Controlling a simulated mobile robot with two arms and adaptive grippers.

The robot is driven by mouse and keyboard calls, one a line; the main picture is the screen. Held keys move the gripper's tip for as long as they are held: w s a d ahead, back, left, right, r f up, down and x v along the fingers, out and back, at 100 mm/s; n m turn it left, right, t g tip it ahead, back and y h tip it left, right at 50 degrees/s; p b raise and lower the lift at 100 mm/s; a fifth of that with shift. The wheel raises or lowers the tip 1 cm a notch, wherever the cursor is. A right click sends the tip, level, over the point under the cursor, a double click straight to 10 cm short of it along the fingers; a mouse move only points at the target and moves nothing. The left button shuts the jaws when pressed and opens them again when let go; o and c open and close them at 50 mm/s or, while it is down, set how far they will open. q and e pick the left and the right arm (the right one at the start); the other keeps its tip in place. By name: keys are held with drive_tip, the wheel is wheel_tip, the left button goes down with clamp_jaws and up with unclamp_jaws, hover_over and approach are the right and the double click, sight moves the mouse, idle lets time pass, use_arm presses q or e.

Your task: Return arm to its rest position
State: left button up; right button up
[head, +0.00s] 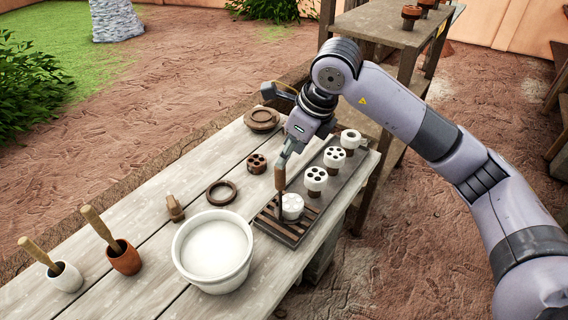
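My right arm (410,115) comes in from the right and reaches over the table. Its gripper (283,162) points down at the near end of a slatted tray. A slim tool with a brown handle (280,178) is at its fingertips, its thin dark tip reaching down beside a plain white round piece (292,206). The fingers appear closed around the handle, though they are small here. The white piece sits on the slatted tray (272,226). My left gripper is not in view.
White-topped pieces with holes (316,180) stand along the tray. A white bowl (213,250), brown ring (221,192), brown holed disc (257,163) and two pots with pestles (123,257) are on the wooden table (150,280). A wooden shelf (385,22) stands behind my arm.

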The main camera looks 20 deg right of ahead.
drive_tip(key=shift+s+r, duration=0.1)
drive_tip(key=shift+r, duration=0.15)
